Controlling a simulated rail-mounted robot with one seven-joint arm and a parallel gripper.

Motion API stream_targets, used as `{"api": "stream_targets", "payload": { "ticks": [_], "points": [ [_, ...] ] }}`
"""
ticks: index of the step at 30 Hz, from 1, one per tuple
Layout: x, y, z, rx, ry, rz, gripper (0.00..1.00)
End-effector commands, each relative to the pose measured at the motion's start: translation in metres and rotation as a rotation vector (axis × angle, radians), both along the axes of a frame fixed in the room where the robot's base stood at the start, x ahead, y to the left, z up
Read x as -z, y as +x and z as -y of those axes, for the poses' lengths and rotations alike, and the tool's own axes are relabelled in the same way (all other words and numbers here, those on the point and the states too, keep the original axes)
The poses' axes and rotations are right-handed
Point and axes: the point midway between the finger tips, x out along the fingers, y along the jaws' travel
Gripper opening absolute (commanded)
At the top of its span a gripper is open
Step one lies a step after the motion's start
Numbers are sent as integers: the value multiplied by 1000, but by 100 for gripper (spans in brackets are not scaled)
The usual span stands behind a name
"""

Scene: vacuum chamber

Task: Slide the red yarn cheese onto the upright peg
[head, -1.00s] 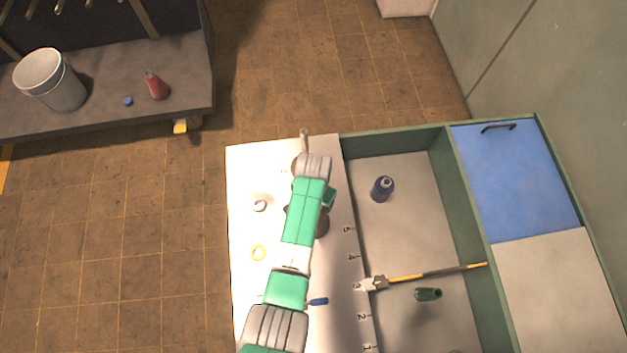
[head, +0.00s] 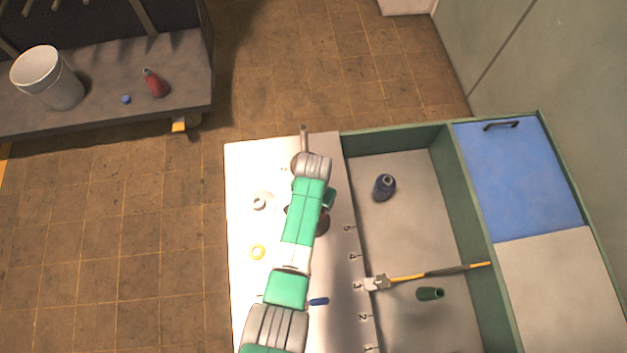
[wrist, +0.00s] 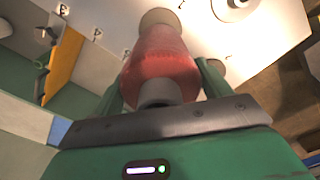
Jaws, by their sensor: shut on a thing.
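In the wrist view, the red yarn cheese (wrist: 160,62) sits between the two green fingers of my gripper (wrist: 161,84), which is shut on it. A grey tube end of its core faces the camera, and a pale end shows at the far side. I cannot tell the gap between cheese and peg.
The green-walled tray to the right holds a dark blue spool (head: 384,187), a green cone (head: 430,294) and a yellow-handled brush (head: 405,277).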

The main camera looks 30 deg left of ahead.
Motion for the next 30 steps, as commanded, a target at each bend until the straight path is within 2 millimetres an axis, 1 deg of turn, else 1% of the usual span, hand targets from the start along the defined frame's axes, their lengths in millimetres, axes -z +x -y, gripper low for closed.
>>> {"api": "stream_targets", "payload": {
  "ticks": [23,24,26,27,30],
  "points": [
    [33,1,0,0,0,1,29],
    [31,1,0,0,1,1,80],
    [31,1,0,0,0,1,92],
    [31,0,0,0,0,1,100],
    [31,0,0,0,0,1,100]
  ]
}}
